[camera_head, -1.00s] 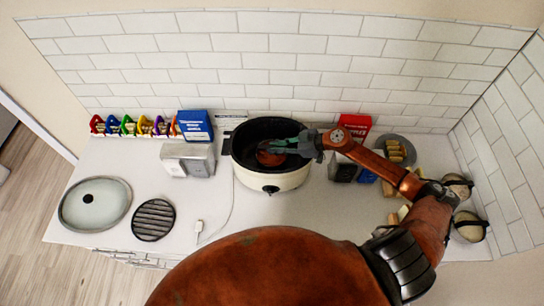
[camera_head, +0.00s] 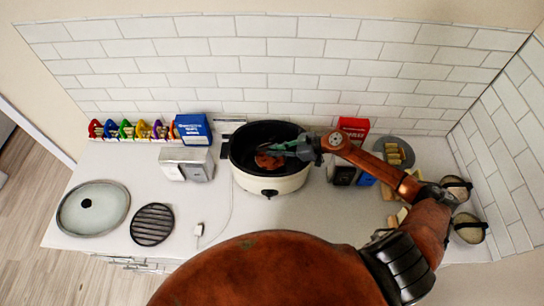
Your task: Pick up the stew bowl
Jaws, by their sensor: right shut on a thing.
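A small reddish-brown bowl (camera_head: 268,161), which I take to be the stew bowl, is inside a slow cooker (camera_head: 271,182) with a dark interior and cream outside. My right gripper (camera_head: 283,150) reaches into the cooker from the right and is shut on the bowl's rim. The fingertips and the bowl's right side are partly hidden, and I cannot tell whether the bowl touches the cooker's floor. My left gripper is not in view.
A glass lid (camera_head: 93,208) and a round black rack (camera_head: 152,225) lie on the counter at left. A silver toaster (camera_head: 187,164) and a blue box (camera_head: 193,129) stand left of the cooker. A red box (camera_head: 354,128) stands behind my right arm. Round jars (camera_head: 468,228) are at far right.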

